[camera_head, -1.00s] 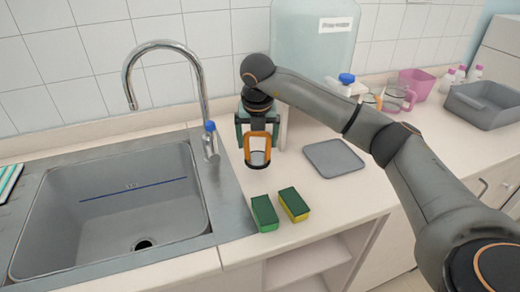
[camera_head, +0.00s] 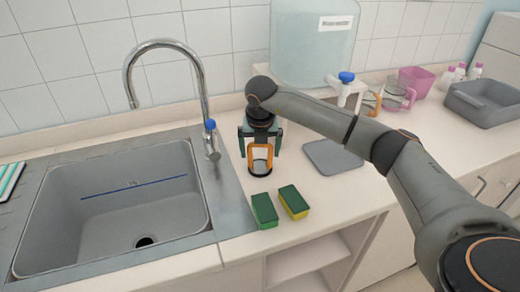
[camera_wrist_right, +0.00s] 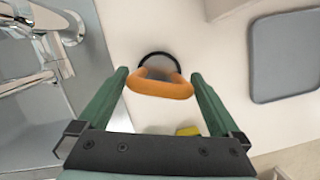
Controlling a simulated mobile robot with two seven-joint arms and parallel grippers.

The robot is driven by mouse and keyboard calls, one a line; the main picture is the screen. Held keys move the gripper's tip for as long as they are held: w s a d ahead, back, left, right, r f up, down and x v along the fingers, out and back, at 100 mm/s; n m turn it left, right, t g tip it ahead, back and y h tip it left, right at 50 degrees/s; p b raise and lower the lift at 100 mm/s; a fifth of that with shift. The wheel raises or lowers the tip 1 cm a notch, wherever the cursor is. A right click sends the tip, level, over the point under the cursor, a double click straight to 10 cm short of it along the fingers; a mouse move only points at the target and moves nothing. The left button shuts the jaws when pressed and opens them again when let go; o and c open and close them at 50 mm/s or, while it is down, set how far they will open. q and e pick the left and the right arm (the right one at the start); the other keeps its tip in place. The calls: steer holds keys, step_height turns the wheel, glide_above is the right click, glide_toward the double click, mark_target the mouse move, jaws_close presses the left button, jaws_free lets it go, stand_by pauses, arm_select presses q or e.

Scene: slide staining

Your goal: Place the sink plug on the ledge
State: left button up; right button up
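The sink plug (camera_head: 261,160), with an orange loop handle and a black rim, is below my right gripper (camera_head: 260,145), over the counter right of the faucet. In the right wrist view, the orange handle (camera_wrist_right: 162,86) spans the gap between the green fingers of the right gripper (camera_wrist_right: 160,78), which close on its sides. The plug's black rim (camera_wrist_right: 158,55) shows beyond the handle. I cannot tell whether the plug touches the counter. A narrow pale ledge (camera_head: 90,135) runs along the foot of the tiled wall. My left gripper is out of view.
The grey sink (camera_head: 125,225) and tall faucet (camera_head: 204,95) are left of the gripper. Two sponges (camera_head: 264,210) (camera_head: 294,201) lie in front. A grey tray (camera_head: 333,157) lies to the right. A large water container (camera_head: 310,50) stands behind.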

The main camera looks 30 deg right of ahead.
steer(key=shift+r, duration=0.3)
steer(key=v, duration=1.1)
steer(key=shift+r+b, duration=0.4)
steer(key=shift+b, duration=0.05)
steer(key=shift+s+a, duration=0.1)
